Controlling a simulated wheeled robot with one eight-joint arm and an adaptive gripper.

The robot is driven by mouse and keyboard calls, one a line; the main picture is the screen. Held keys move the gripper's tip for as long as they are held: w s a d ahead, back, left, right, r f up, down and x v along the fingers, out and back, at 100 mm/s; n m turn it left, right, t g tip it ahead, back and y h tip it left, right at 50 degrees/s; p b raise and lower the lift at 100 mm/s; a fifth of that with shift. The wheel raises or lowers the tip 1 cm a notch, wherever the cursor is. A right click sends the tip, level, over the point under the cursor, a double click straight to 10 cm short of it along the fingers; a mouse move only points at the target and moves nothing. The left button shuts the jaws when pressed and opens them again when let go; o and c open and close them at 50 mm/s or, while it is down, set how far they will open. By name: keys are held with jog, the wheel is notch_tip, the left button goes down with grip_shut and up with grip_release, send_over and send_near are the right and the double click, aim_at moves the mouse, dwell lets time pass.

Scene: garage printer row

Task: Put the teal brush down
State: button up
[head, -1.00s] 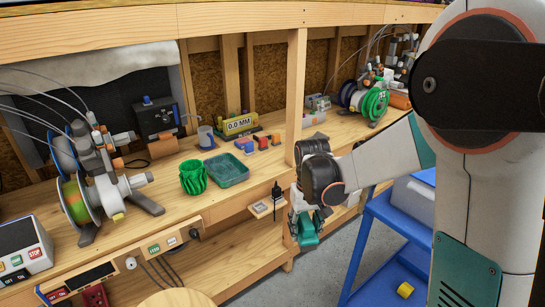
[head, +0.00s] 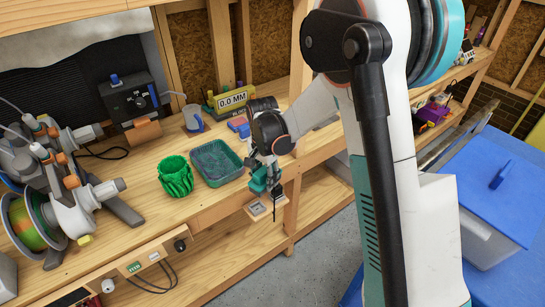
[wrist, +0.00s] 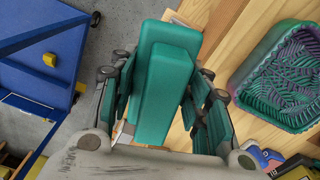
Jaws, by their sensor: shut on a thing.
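My gripper (head: 265,181) is shut on the teal brush (wrist: 160,95). In the wrist view the brush is a long teal block between the finger pads, pointing away from the camera. In the head view only a small teal part shows among the fingers, so I cannot tell pads from brush there. The gripper is at the front edge of the wooden bench (head: 140,222), just right of the teal tray (head: 237,178). The tray also shows at the right of the wrist view (wrist: 243,97). Whether the brush touches the bench is unclear.
A green ribbed cup (head: 175,176) stands left of the tray. A yellow 0.0 MM display (head: 232,98) and a grey mug (head: 193,118) stand behind. A small wooden bracket (head: 258,208) juts from the bench front. A blue cart (head: 500,150) is at right.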

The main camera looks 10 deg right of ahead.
jog(key=a+m, duration=0.1)
jog(key=w+a+f+m, duration=0.1)
jog(key=shift+w+f+m, duration=0.15)
jog(key=shift+w+m, duration=0.1)
jog(key=shift+m, duration=0.15)
jog(key=w+d+b, duration=0.1)
jog(key=w+d, duration=0.1)
jog(key=w, duration=0.3)
jog(key=w+d+b, duration=0.1)
jog(key=w+d, duration=0.2)
jog(key=w, duration=0.2)
jog(key=w+d+b, duration=0.1)
jog(key=w+d, duration=0.2)
jog(key=w, duration=0.2)
jog(key=shift+d, duration=0.1)
jog(key=shift+w+d+f+b, duration=0.15)
jog(key=shift+f+b, duration=0.3)
jog(key=shift+f, duration=0.45)
jog(key=shift+w+f+b, duration=0.2)
jog(key=shift+f+b, duration=0.25)
jog(key=shift+f, duration=0.4)
jog(key=shift+f, duration=0.2)
jog(key=o, duration=1.2)
jog(key=shift+r, duration=0.1)
